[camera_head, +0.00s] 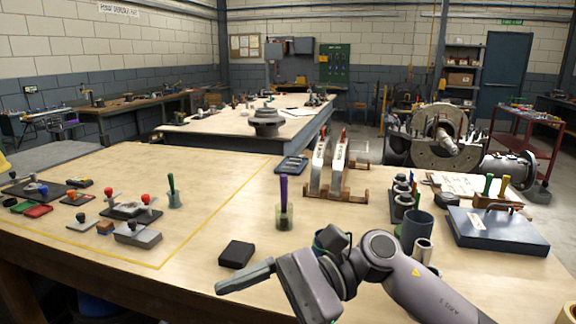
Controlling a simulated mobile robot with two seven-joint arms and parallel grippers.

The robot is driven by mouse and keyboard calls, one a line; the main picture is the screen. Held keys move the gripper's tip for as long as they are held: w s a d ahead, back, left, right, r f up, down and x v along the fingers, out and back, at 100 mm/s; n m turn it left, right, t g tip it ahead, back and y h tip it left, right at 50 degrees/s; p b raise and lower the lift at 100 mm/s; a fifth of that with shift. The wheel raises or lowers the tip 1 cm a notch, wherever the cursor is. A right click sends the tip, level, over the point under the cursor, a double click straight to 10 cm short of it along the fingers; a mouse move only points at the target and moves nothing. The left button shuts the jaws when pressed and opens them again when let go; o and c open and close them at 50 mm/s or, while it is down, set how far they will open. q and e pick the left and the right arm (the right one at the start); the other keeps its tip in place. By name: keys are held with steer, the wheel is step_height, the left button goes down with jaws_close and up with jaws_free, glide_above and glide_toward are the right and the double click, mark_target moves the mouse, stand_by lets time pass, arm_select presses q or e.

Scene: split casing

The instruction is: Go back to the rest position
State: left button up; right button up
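My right arm comes in from the lower right, and its gripper (240,280) points left above the front of the wooden table (370,230). Its fingers overlap from this side, so the gap between them is hidden. I see nothing hanging from it. A black block (236,254) lies on the table just behind the fingers, seemingly apart from them. My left gripper is not in view. Two silver casing-like plates (338,165) stand upright in a wooden stand near the table's far edge.
A blue flat case (497,230) lies at right. Red-knobbed fixtures (130,207) and small blocks sit at left inside a yellow outline. The table's front middle-left is clear.

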steer(key=w+d+f+n+t+h, duration=0.1)
steer(key=w+d+f+n+t, duration=0.2)
steer(key=d+f+n+t, duration=0.7)
steer(key=w+d+f+n+t+h, duration=0.2)
steer(key=w+f+n+t, duration=0.15)
steer(key=n+t, duration=1.35)
steer(key=s+d+f+m+g+h, duration=0.4)
steer(key=s+f+m, duration=0.4)
steer(key=f, duration=0.3)
steer(key=s+d+f+m+g+h+b, duration=0.1)
steer(key=s+d+f+m+g+h, duration=0.4)
steer(key=s+d+f+m, duration=0.3)
step_height(320, 180, down, 4)
steer(key=shift+s+d+f+g+h, duration=0.25)
steer(key=shift+d+g+h, duration=0.05)
steer(key=shift+d+g, duration=0.2)
